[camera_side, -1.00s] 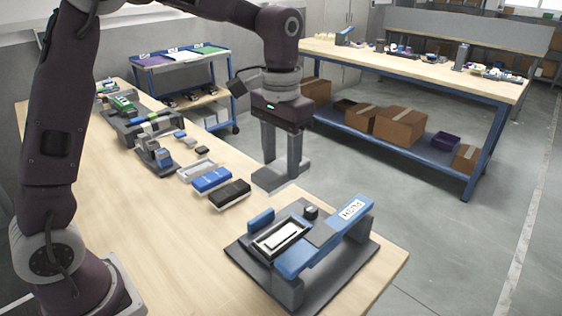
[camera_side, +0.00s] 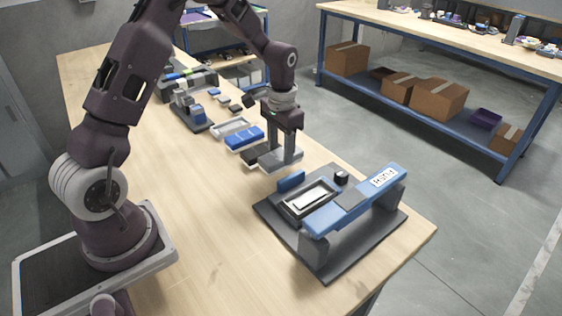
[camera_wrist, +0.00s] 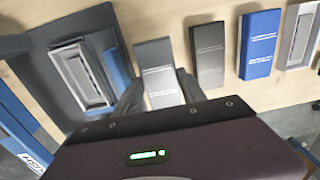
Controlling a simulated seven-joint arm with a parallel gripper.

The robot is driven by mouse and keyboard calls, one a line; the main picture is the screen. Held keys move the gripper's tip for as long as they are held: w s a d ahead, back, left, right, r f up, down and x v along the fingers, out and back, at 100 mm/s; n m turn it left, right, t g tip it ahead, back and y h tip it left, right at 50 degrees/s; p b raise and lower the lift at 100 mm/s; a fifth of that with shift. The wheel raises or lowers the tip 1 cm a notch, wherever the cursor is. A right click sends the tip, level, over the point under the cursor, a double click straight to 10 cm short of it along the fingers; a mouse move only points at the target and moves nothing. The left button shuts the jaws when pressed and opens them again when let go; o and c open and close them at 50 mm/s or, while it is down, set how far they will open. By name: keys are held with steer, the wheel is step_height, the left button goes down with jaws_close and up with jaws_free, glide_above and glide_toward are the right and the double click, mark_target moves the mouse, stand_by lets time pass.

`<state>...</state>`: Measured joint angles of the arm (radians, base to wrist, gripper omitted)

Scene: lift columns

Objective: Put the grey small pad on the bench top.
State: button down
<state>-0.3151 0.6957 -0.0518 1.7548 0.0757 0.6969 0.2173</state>
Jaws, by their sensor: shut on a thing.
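My gripper (camera_side: 282,150) points down and is shut on the grey small pad (camera_side: 275,161) at the right side of the bench top (camera_side: 190,220). In the wrist view the pad (camera_wrist: 158,72) shows pale grey with small print, between the two dark fingers. The pad is beside the black pad (camera_wrist: 208,52), with a narrow strip of bench between them. It is low over the bench; I cannot tell whether it touches.
A blue pad (camera_side: 244,138) and a pale tray (camera_side: 231,126) continue the row behind the black pad. The press fixture (camera_side: 325,270), with its blue arm (camera_side: 345,205), stands close by in front. Bare bench lies left of the row.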

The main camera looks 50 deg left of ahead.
mark_target(281, 154)
steer(key=shift+f, duration=1.7)
steer(key=shift+f, duration=0.1)
steer(key=c, duration=0.7)
jaws_free()
steer(key=shift+o, duration=0.2)
step_height(281, 154, up, 12)
steer(key=s+d+r+t, duration=0.3)
steer(key=s+d+r, duration=0.4)
steer(key=s+r, duration=0.45)
steer(key=s+d+t, duration=0.1)
steer(key=s+d, duration=0.1)
steer(key=s, duration=0.5)
steer(key=s+d+t, duration=0.1)
steer(key=s+d, duration=0.2)
steer(key=s, duration=0.4)
steer(key=shift+s+r+t, duration=0.15)
steer(key=shift+r+t, duration=0.15)
steer(key=shift+t, duration=0.1)
